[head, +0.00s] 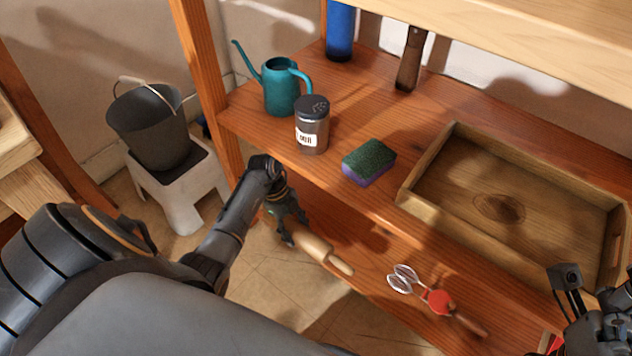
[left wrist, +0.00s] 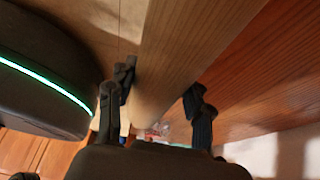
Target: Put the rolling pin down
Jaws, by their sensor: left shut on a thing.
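The rolling pin (head: 312,243) is pale wood, with one handle pointing down and right in the head view. My left gripper (head: 287,226) is shut on its upper end, in front of the shelf unit. In the left wrist view the pin (left wrist: 185,60) runs between the two fingers of the left gripper (left wrist: 158,95). The pin is beside the front left edge of the lower shelf (head: 375,262); I cannot tell whether it touches the shelf. My right gripper (head: 595,325) is partly in view at the lower right, and its fingers are unclear.
Metal tongs or a whisk with a red part (head: 437,300) lies on the lower shelf. The upper shelf holds a teal watering can (head: 281,88), a labelled jar (head: 312,128), a sponge (head: 369,162) and a wooden tray (head: 420,178). A bucket (head: 150,130) stands on a white stool (head: 180,200).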

